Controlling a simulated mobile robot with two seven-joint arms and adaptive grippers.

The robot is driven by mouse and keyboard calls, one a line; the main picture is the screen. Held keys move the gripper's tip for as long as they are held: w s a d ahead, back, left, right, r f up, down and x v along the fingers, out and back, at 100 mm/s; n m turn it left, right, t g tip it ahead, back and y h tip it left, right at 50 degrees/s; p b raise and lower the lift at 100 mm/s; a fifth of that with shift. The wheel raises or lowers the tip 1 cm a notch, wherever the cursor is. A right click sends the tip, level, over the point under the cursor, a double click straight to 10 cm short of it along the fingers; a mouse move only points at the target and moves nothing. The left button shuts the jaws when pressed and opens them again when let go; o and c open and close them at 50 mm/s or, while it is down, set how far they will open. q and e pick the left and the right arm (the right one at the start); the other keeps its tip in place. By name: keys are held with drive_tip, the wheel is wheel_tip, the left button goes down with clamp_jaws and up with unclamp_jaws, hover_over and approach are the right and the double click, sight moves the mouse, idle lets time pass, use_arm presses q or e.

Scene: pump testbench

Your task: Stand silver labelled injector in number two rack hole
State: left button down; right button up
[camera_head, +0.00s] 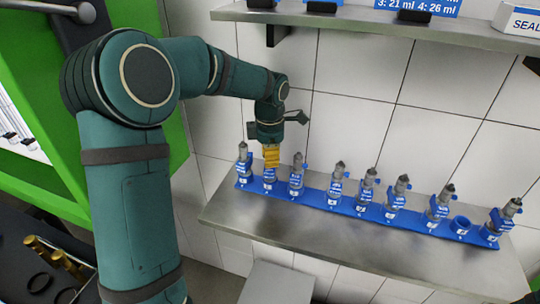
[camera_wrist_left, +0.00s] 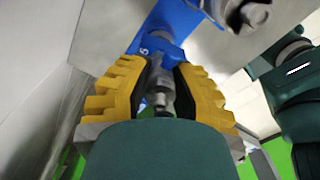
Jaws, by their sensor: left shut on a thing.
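My left gripper (camera_head: 271,158) has yellow fingers and points down over the second place from the left of the blue rack (camera_head: 349,206). It is shut on a silver injector (camera_head: 269,176) with a blue label. The injector looks upright at the rack, but I cannot tell whether it is fully seated. In the left wrist view the yellow fingers of the left gripper (camera_wrist_left: 160,90) close around the injector's metal body (camera_wrist_left: 158,80), with the blue rack (camera_wrist_left: 170,18) beyond. The rack's hole numbers are too small to read surely. My right gripper is not in view.
Several similar injectors stand along the rack, one close on each side of the held one. An empty rack hole (camera_head: 460,224) is second from the right. The rack sits on a metal shelf (camera_head: 400,245); another metal shelf (camera_head: 350,20) is above. A tiled wall is behind.

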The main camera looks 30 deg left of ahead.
use_arm(q)
drive_tip(key=c, duration=0.9)
unclamp_jaws()
drive_tip(key=shift+o, duration=0.2)
drive_tip(key=shift+r, duration=3.8)
